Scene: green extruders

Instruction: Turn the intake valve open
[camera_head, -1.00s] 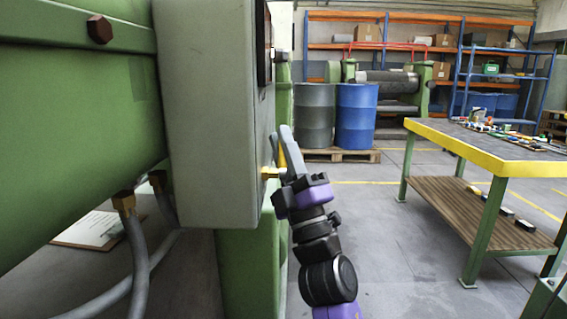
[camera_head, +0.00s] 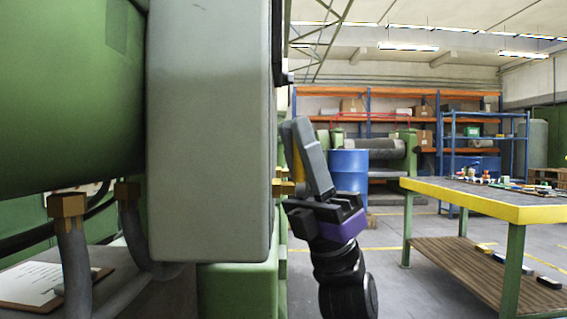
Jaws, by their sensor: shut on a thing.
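The intake valve (camera_head: 284,188) is a small brass-coloured fitting on the right side of a grey cabinet. A sliver of yellow, likely its handle, shows beside the grey fingers. My gripper (camera_head: 300,125) points up along the cabinet's side, with its dark wrist and purple band below. It is shut on the valve's handle. The fingers hide most of the handle, so its exact angle cannot be told.
The grey cabinet (camera_head: 208,130) stands close at left, against the green extruder (camera_head: 75,100). Hoses with brass fittings (camera_head: 67,205) and a clipboard (camera_head: 45,284) are below. A yellow-edged workbench (camera_head: 470,204) stands at right, with open floor between.

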